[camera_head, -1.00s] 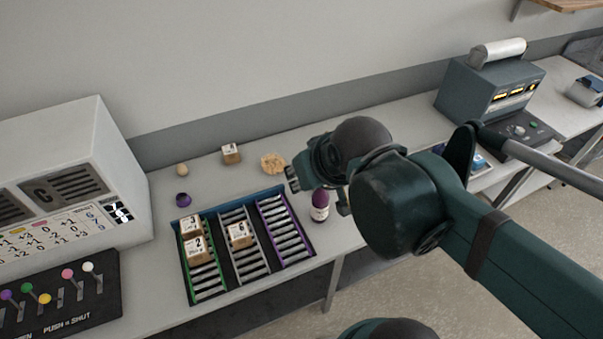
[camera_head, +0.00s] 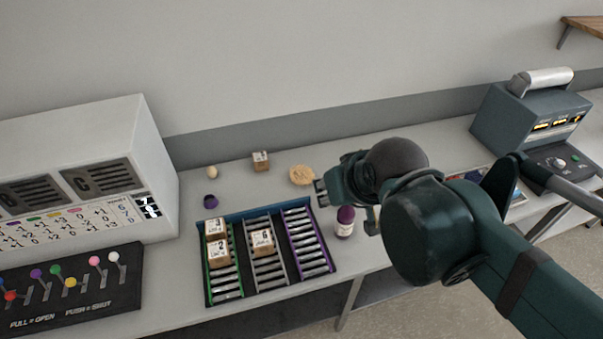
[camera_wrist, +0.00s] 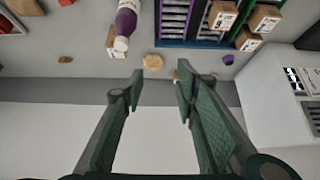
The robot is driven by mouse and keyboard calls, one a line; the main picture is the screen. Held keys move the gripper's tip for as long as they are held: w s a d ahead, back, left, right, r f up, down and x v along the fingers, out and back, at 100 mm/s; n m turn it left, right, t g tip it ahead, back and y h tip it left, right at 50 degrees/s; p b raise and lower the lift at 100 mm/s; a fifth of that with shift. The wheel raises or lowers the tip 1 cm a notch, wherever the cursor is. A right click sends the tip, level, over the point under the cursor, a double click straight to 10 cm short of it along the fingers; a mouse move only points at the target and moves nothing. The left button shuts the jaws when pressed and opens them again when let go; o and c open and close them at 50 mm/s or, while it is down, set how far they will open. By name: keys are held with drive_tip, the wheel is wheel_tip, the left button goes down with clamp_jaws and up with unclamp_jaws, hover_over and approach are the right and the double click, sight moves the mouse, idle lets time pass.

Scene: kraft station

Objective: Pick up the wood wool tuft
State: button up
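The wood wool tuft (camera_head: 302,175) is a small pale yellow, rounded clump lying on the grey bench, behind the rack. It also shows in the wrist view (camera_wrist: 153,61), just beyond the gap between the fingertips. My gripper (camera_head: 318,190) is just to the right of the tuft in the head view. In the wrist view my gripper (camera_wrist: 160,86) has its two green fingers spread wide with nothing between them. I cannot tell its exact height above the bench.
A three-lane rack (camera_head: 298,262) holds several numbered boxes. The wall (camera_head: 300,70) rises behind.

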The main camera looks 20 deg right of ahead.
drive_tip(key=shift+o, duration=0.7)
drive_tip(key=o, duration=1)
drive_tip(key=shift+o, duration=0.2)
drive_tip(key=shift+w, duration=0.1)
drive_tip(key=m+g+h+b, duration=0.3)
drive_tip(key=m+g, duration=0.1)
drive_tip(key=m, duration=0.3)
hover_over(299, 176)
wheel_tip(299, 176, down, 21)
drive_tip(key=shift+w+r, duration=0.1)
drive_tip(key=shift+r, duration=0.1)
drive_tip(key=shift+f, duration=0.1)
